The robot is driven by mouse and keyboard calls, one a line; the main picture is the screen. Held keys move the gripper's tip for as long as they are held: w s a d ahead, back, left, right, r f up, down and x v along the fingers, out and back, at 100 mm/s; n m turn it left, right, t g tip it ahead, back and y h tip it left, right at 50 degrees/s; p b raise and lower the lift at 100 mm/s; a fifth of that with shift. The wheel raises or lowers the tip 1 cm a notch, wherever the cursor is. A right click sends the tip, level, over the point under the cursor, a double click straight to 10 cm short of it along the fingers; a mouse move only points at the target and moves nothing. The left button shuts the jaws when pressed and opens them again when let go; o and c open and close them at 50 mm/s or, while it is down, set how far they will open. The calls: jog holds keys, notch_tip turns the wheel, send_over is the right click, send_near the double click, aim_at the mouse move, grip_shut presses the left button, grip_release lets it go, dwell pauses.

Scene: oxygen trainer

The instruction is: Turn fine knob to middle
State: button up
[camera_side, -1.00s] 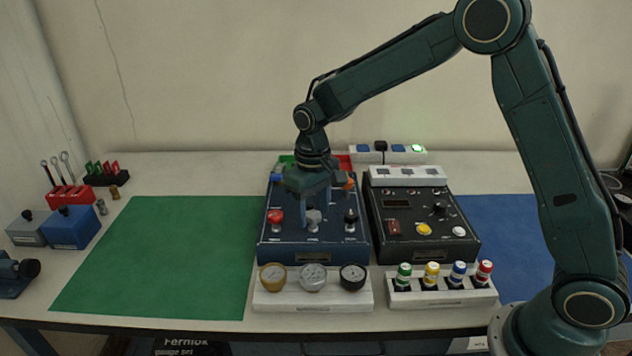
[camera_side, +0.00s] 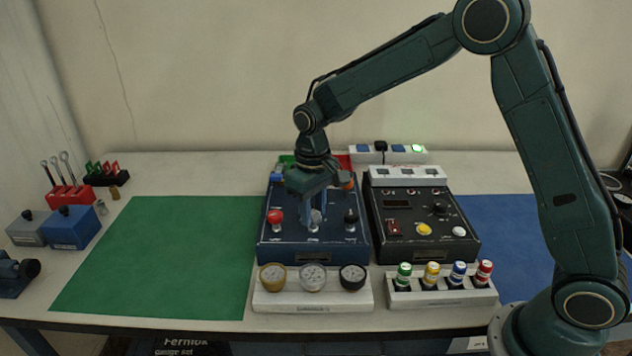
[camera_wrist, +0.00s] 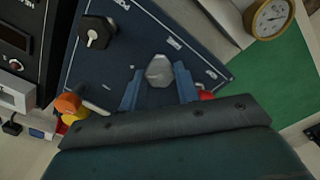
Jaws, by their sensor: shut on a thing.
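A dark blue panel (camera_side: 285,245) stands mid-table with three knobs along its front: red (camera_side: 276,217) on the left, grey (camera_side: 315,217) in the middle, black (camera_side: 351,216) on the right. Their labels are too small to read, so I cannot tell which is named fine. My gripper (camera_side: 315,210) points down over the panel and is shut on the grey knob. In the wrist view, the blue fingers of my gripper (camera_wrist: 159,88) stand on either side of the grey knob (camera_wrist: 160,70). The black knob (camera_wrist: 97,33) is clear of them; the red knob is partly hidden.
A black panel (camera_side: 400,250) with buttons stands close on the right. A white holder with several gauges (camera_side: 313,277) and a rack of several coloured-cap bottles (camera_side: 441,275) stand in front. The green mat (camera_side: 160,255) is bare.

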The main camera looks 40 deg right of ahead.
jog(key=n, duration=1)
jog(key=shift+r+n, duration=0.1)
jog(key=shift+n, duration=0.3)
dwell(0.3)
jog(key=o, duration=1)
jog(key=shift+c, duration=0.2)
jog(key=shift+r, duration=0.1)
notch_tip(320, 180, up, 14)
jog(key=shift+f, duration=0.25)
